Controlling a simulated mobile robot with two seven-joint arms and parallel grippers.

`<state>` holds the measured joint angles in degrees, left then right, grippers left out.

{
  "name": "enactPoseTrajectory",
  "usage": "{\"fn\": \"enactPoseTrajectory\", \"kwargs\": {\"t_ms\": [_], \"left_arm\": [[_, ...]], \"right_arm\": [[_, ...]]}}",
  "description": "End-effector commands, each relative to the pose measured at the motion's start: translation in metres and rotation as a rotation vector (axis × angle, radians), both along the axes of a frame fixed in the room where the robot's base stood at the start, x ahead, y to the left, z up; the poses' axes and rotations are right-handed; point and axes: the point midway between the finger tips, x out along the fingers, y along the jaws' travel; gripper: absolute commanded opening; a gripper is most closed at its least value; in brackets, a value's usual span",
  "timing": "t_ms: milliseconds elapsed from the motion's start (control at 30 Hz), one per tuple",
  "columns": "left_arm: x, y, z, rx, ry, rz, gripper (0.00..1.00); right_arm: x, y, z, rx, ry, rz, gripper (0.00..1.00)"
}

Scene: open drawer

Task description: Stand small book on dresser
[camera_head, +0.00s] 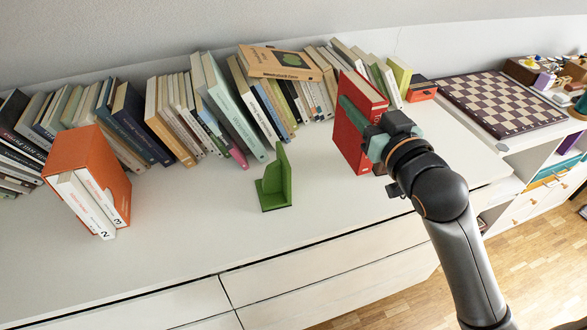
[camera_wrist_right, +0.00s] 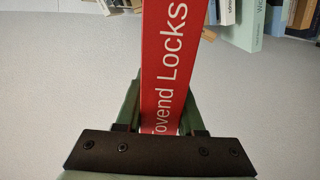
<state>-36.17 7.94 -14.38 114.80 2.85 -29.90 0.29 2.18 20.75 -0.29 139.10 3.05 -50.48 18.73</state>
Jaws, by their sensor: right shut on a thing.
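A red book (camera_head: 351,139) stands upright on the white dresser top (camera_head: 200,233), near its right part. My right gripper (camera_head: 368,127) is shut on the red book, with one green finger along its cover. In the right wrist view the red book (camera_wrist_right: 168,60) shows its spine with white lettering, between my two green fingers (camera_wrist_right: 165,110). I cannot tell from these views whether its lower edge touches the dresser. My left gripper is not in view.
A green bookend (camera_head: 276,183) stands alone mid-dresser. An orange slipcase (camera_head: 90,165) with white volumes is at left. A row of leaning books (camera_head: 165,115) lines the back, with a tan book (camera_head: 281,63) lying on top. A chessboard (camera_head: 500,100) is at right. The front middle is clear.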

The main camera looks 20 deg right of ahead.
Motion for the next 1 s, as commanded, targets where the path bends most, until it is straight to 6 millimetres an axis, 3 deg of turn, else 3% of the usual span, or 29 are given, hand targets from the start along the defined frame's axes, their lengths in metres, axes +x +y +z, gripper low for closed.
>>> {"fn": "enactPoseTrajectory", "kwargs": {"t_ms": [267, 400, 767, 1000], "left_arm": [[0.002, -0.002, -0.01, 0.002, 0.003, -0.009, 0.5], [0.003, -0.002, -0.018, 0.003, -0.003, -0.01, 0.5], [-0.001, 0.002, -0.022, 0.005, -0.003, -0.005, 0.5], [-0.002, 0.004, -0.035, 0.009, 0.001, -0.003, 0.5]], "right_arm": [[0.036, 0.061, -0.031, 0.006, -0.005, 0.003, 0.0], [0.046, 0.079, -0.061, 0.004, -0.001, 0.001, 0.0], [0.058, 0.098, -0.085, 0.003, -0.005, 0.0, 0.0], [0.059, 0.101, -0.119, 0.001, -0.003, 0.001, 0.0]]}}
